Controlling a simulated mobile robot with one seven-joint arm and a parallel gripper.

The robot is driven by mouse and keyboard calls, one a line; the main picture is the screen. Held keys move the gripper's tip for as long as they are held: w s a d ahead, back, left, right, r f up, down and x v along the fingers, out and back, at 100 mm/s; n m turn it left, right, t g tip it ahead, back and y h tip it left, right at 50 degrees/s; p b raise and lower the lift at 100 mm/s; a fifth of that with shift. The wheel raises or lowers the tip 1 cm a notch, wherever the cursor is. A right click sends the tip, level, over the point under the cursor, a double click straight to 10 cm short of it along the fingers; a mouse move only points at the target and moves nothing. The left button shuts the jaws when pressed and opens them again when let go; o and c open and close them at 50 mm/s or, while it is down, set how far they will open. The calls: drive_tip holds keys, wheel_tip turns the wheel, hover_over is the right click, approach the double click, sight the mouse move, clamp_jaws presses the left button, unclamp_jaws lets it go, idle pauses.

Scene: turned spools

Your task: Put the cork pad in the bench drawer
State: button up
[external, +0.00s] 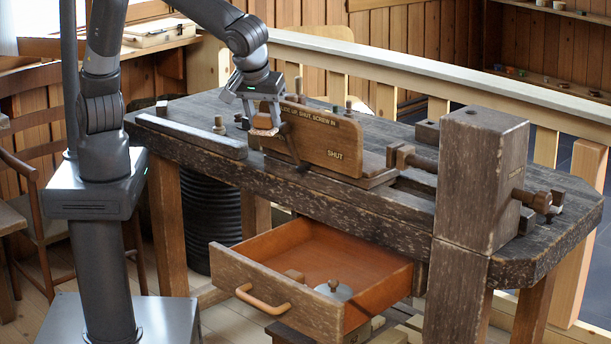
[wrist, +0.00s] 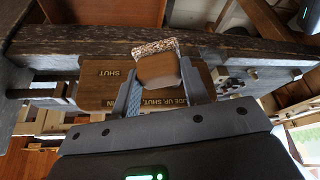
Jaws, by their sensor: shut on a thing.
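My gripper (external: 264,122) is above the left-middle part of the bench top, beside the upright wooden board. In the wrist view my gripper (wrist: 160,72) is shut on the cork pad (wrist: 155,47), a small brown block-like piece with a speckled, light cork edge. The cork pad (external: 263,131) shows only in part below the fingers in the external view. The bench drawer (external: 277,304) is pulled open under the bench, below and in front of my gripper. A small wooden block (external: 293,275) and a grey knobbed lid (external: 333,290) lie inside it.
The upright board (external: 325,140), lettered SHUT, stands on the bench beside my gripper. A big wooden vise block (external: 478,180) is at the bench's right end. A long dark bar (external: 190,137) and a small peg (external: 219,124) are at the left. The drawer's front right has bare floor room.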

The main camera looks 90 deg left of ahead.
wheel_tip(320, 180, down, 35)
drive_tip(key=shift+f, duration=0.1)
drive_tip(key=shift+f, duration=0.1)
drive_tip(key=o, duration=1)
drive_tip(key=shift+c, duration=0.2)
